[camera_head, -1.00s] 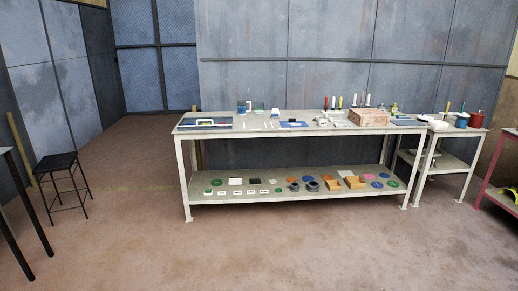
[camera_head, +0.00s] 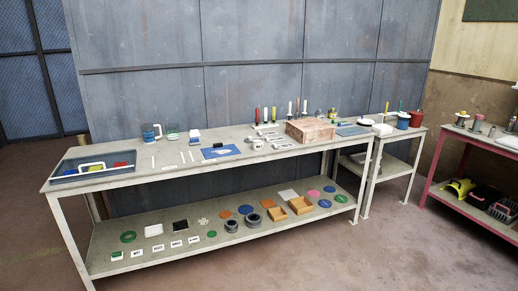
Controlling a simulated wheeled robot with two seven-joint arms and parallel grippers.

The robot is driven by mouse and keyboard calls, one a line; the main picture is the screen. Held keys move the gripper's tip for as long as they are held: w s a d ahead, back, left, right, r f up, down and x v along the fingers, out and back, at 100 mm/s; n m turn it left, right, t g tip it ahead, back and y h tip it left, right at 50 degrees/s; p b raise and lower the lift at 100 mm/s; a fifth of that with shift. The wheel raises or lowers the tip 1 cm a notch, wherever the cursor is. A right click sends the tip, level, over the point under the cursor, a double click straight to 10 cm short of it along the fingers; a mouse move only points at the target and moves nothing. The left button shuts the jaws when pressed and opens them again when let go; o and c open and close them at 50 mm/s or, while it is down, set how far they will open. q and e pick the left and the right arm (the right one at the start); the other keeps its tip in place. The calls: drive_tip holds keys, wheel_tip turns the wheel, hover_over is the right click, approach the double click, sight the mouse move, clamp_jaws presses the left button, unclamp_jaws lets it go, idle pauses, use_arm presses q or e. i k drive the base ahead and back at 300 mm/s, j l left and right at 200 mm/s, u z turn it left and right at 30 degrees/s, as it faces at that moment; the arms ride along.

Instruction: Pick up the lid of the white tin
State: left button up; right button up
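A low white round object (camera_head: 382,129) stands at the near left of the small side table's top (camera_head: 396,137). It may be the white tin, but it is too small to tell the tin from its lid. A blue container (camera_head: 403,121) and a red container (camera_head: 416,119) stand just to its right. Neither of my grippers is in view.
A long two-level workbench (camera_head: 115,182) fills the middle, with a blue tray (camera_head: 64,174), a brick-coloured block (camera_head: 311,131) and several small items. A red-framed table (camera_head: 435,190) stands at the right. The floor (camera_head: 370,255) in front is clear.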

sight(257, 144)
drive_tip(key=i+l, duration=0.2)
drive_tip(key=i, duration=0.3)
drive_tip(key=i+l+u, duration=0.1)
drive_tip(key=i, duration=0.4)
drive_tip(key=i+l, duration=0.35)
drive_tip(key=i+j+z, duration=0.25)
drive_tip(key=i+j, duration=0.3)
drive_tip(key=i+j+z, duration=0.3)
drive_tip(key=i+j, duration=0.15)
drive_tip(key=j, duration=0.2)
drive_tip(key=i+j+z, duration=0.1)
drive_tip(key=j, duration=0.25)
drive_tip(key=i+j+z, duration=0.15)
drive_tip(key=i+j, duration=0.15)
drive_tip(key=i+j+z, duration=0.15)
drive_tip(key=j, duration=0.35)
